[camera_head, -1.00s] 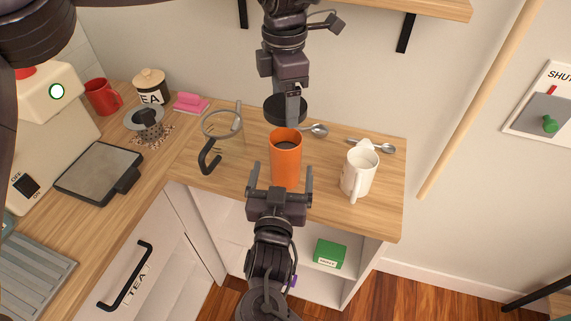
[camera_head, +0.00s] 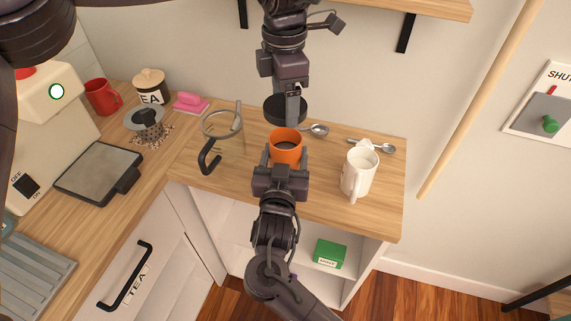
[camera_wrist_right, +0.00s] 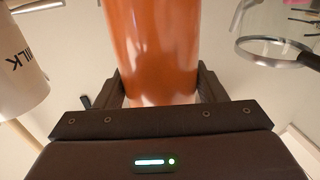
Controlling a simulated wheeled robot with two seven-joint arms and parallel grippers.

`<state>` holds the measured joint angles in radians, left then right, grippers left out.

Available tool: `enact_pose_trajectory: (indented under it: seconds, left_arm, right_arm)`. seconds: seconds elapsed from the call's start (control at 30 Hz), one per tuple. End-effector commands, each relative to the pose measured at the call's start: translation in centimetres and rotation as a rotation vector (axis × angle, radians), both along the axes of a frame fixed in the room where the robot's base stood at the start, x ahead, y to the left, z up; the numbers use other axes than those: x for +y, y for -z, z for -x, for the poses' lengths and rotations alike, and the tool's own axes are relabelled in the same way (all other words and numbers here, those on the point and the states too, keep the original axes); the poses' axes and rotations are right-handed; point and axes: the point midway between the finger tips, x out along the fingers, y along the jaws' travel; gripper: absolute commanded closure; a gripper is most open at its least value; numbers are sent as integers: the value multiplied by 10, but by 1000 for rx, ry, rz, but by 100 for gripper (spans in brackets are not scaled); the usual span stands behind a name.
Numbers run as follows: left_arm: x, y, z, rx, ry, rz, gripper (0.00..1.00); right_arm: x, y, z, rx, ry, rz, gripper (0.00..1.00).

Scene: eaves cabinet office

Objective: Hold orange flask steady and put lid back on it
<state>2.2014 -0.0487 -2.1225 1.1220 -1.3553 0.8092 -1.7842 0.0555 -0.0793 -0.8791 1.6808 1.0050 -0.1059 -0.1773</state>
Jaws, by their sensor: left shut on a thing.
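The orange flask (camera_head: 286,146) stands upright and uncovered on the wooden counter, with dark contents inside. My left gripper (camera_head: 292,106) is shut on the round dark lid (camera_head: 279,110), holding it above and slightly behind the flask's mouth. My right gripper (camera_head: 286,160) is at the flask from the front, with one finger on each side. In the right wrist view, the flask (camera_wrist_right: 156,55) fills the space between my right fingers (camera_wrist_right: 160,90), which lie close along its sides. Whether they press on it I cannot tell. The flask's lower part is hidden in the head view.
A white milk mug (camera_head: 358,175) stands to the right, spoons (camera_head: 372,146) behind it. A glass vessel with a black handle (camera_head: 208,157) stands left of the flask. The cabinet's front edge is close, with a green box (camera_head: 329,255) on its shelf.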

Motion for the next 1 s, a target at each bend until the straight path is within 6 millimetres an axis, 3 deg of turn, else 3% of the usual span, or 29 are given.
enact_pose_trajectory:
  seconds: [0.03, 0.27, 0.37, 0.7, 1.0]
  left_arm:
    - [0, 0, 0, 0, 0, 0, 48]
    - [0, 0, 0, 0, 0, 0, 48]
    - [0, 4, 0, 2, 0, 0, 48]
    - [0, 48, 1, 3, 1, 1, 48]
    - [0, 50, 0, 0, 0, 0, 48]
  right_arm:
    - [0, 0, 0, 0, 0, 0, 47]
    - [0, 0, 0, 0, 0, 0, 77]
    - [0, 0, 0, 0, 0, 1, 77]
    - [0, 0, 0, 0, 0, 1, 77]
    - [0, 0, 0, 0, -1, 1, 77]
